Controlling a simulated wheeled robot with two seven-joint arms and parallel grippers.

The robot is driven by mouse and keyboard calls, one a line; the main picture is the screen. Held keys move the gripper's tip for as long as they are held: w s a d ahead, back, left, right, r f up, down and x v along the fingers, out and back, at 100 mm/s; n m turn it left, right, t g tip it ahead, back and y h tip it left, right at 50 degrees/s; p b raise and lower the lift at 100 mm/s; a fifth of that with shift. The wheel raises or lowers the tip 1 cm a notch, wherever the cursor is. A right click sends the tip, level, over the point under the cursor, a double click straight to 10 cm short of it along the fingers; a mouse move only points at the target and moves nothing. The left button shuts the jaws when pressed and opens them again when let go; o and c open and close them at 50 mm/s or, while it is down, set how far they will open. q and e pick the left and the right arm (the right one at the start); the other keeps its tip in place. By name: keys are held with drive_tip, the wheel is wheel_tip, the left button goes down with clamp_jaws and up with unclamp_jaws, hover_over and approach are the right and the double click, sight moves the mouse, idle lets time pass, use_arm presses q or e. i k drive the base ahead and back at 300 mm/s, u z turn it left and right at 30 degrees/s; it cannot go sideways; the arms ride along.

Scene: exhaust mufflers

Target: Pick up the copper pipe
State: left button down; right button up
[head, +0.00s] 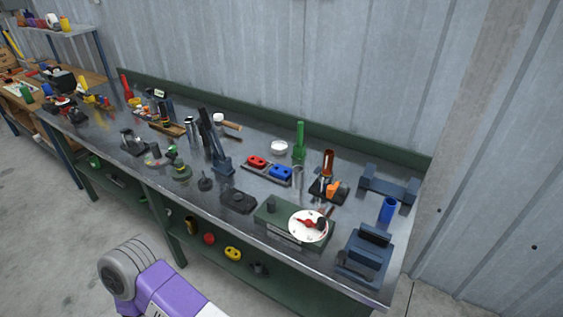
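A copper-coloured pipe (328,161) stands roughly upright toward the right end of the metal workbench (225,205). It rises from or just behind a black and orange tool (331,189), which hides its lower end. I cannot tell whether the pipe is held in the tool or stands behind it. Neither gripper shows in the head view. Only a purple and grey part of my own arm shows at the bottom, in front of the bench and well apart from the pipe.
Near the pipe are a green upright object (299,141), a blue cylinder (388,210), a blue bracket (388,188), red and blue blocks, and a white dish (308,226) on a green box. A grey corrugated wall (330,65) stands behind. Clear floor (60,220) lies at the left front.

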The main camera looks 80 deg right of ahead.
sight(328, 157)
drive_tip(key=i, duration=0.3)
drive_tip(key=z, duration=0.95)
